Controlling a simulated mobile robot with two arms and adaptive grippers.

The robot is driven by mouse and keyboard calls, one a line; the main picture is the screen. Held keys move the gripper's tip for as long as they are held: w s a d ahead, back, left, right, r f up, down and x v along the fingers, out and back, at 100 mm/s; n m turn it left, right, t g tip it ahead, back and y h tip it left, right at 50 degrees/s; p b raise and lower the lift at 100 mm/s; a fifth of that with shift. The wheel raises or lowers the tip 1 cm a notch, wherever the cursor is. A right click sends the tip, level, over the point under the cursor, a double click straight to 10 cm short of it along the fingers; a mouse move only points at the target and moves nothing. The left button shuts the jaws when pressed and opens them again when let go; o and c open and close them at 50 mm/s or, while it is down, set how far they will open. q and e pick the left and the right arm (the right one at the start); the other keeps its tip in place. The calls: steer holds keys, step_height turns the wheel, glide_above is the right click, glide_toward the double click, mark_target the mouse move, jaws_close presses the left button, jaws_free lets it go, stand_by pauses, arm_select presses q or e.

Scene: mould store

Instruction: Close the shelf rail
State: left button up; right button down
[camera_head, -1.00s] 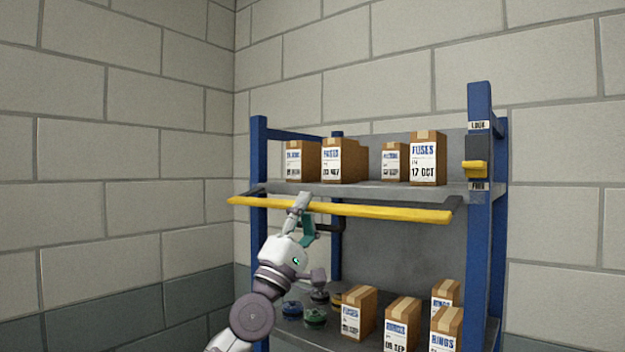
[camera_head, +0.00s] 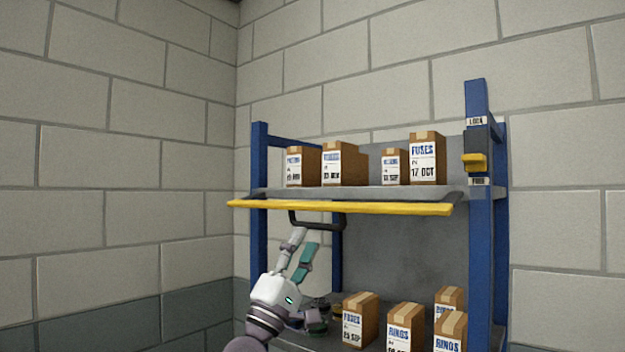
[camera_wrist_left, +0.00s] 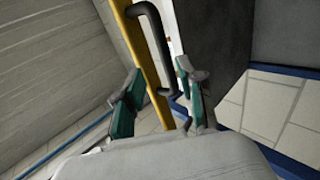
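The shelf rail (camera_head: 380,209) is a yellow bar across the front of the upper shelf, carried by dark end arms. A dark U-shaped handle (camera_head: 318,225) hangs below its left half. My left gripper (camera_head: 303,240) is open and empty, just below the handle in the head view. In the left wrist view the rail (camera_wrist_left: 135,55) and handle (camera_wrist_left: 158,45) run ahead of and between its spread fingers; I see no grip. A yellow latch (camera_head: 474,161) sits on the right post between the LOCK and FREE labels, nearer FREE. My right gripper is not in view.
Several boxes stand on the upper shelf (camera_head: 375,193), including a FUSES box (camera_head: 427,160). More boxes (camera_head: 405,328) and small round items stand on the lower shelf, partly behind my left gripper. Blue posts (camera_head: 259,180) frame the rack; block walls stand behind and left.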

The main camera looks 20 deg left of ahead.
arm_select(q)
steer(key=shift+f+b, duration=0.35)
steer(key=shift+f, duration=0.35)
steer(key=shift+s, duration=0.1)
steer(key=shift+a+f, duration=0.1)
steer(key=v, duration=1.1)
steer(key=shift+s+f, duration=0.2)
steer(key=shift+s, duration=0.15)
steer(key=shift+c, duration=0.2)
